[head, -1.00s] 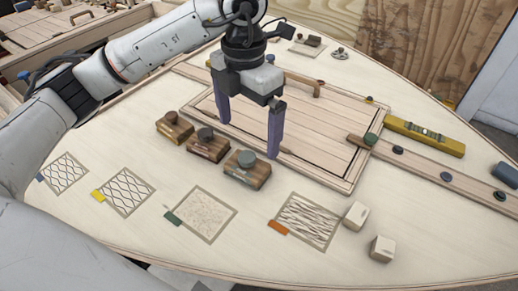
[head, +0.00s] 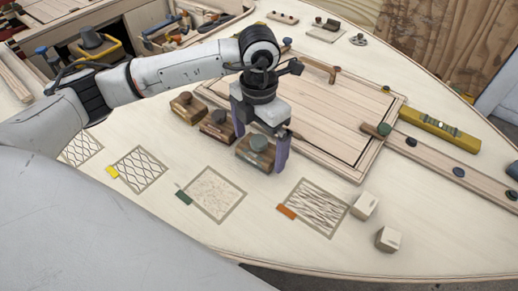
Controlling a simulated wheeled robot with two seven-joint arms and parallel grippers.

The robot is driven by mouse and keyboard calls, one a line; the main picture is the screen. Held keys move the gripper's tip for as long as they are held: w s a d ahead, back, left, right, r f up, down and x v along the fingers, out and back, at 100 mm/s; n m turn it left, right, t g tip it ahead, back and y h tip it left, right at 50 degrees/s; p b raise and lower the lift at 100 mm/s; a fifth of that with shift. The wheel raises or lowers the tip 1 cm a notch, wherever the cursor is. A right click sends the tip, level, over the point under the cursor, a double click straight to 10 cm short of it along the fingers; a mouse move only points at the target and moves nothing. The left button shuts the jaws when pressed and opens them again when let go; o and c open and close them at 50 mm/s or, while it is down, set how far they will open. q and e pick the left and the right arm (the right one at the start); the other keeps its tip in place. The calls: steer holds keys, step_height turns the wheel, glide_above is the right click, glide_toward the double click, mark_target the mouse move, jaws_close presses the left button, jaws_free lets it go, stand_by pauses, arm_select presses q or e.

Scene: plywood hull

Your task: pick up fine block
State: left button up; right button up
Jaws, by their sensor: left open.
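Three dark wooden blocks with round knobs stand in a row on the pale plywood. The rightmost block (head: 249,158) has a grey-green knob; the middle block (head: 215,136) and left block (head: 187,109) have darker knobs. I cannot read a grade on any of them. My left gripper (head: 260,152) is open and low at the rightmost block, one finger on its far left side and one at its right end. Whether the fingers touch the block I cannot tell. The left finger is partly hidden by the blocks. My right gripper is not in view.
A framed hatch panel (head: 330,110) lies right behind the gripper. A yellow level (head: 437,125) and a long batten (head: 440,165) lie to the right. Marked patches, including an orange-tabbed one (head: 317,208), and two pale cubes (head: 365,206) are in front. An open tool bin (head: 180,28) is behind.

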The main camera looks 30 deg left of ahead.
mark_target(259, 140)
arm_select(q)
steer(key=c, duration=1.2)
steer(key=shift+o, duration=0.2)
step_height(259, 140, up, 10)
steer(key=shift+r, duration=0.1)
steer(key=o, duration=0.6)
steer(key=c, duration=0.4)
steer(key=shift+o, duration=0.2)
